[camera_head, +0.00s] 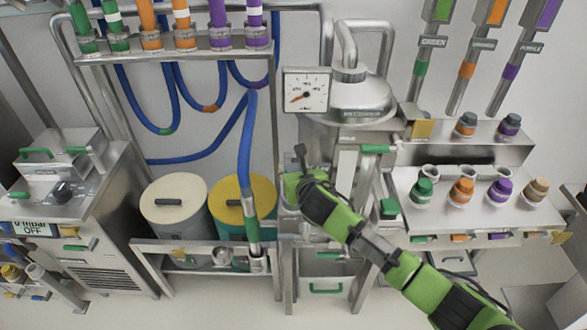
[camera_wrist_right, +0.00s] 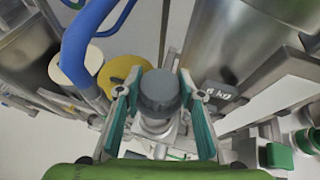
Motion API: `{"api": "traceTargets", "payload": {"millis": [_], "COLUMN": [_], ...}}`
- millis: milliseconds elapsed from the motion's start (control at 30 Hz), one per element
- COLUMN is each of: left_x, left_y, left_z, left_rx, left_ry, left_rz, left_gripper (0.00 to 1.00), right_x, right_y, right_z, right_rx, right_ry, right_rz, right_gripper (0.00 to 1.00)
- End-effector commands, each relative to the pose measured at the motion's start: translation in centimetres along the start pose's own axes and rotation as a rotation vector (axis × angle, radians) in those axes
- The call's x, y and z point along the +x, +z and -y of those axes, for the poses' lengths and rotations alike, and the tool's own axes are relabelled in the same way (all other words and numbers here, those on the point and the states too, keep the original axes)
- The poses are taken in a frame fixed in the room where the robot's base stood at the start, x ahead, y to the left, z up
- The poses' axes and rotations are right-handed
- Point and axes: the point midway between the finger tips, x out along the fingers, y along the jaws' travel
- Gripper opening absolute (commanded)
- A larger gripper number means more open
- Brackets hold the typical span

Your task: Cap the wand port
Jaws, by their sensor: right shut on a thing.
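My right gripper (camera_wrist_right: 158,98) is shut on a grey round cap (camera_wrist_right: 158,88), with one finger on each side of it in the right wrist view. A metal cylindrical part (camera_wrist_right: 156,126) shows just below the cap; whether the cap touches it is unclear. In the head view my right gripper (camera_head: 300,178) is in front of the central steel machine, and the cap is hidden there. A metal wand (camera_head: 251,228) with green bands, on a blue hose, stands in a holder to the left of the gripper. My left gripper is not in view.
A cream-lidded drum (camera_head: 172,202) and a yellow-lidded drum (camera_head: 262,197) stand left of the gripper. A steel shelf (camera_head: 410,205) at right holds several coloured caps. A pressure gauge (camera_head: 306,90) is above, and a steel cabinet (camera_head: 95,240) stands at left.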

Motion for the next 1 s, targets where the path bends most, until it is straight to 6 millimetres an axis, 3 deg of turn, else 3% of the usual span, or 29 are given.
{"api": "traceTargets", "payload": {"millis": [700,1000], "left_x": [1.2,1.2], "left_y": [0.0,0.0], "left_z": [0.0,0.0], "left_rx": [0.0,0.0], "left_ry": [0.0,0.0], "left_rz": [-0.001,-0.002], "left_gripper": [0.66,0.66], "right_x": [1.3,1.4], "right_y": [-2.6,-2.7], "right_z": [0.0,0.0], "right_rx": [-0.001,0.0], "right_ry": [0.0,0.001], "right_rz": [0.001,0.001], "right_gripper": [0.06,0.06]}}
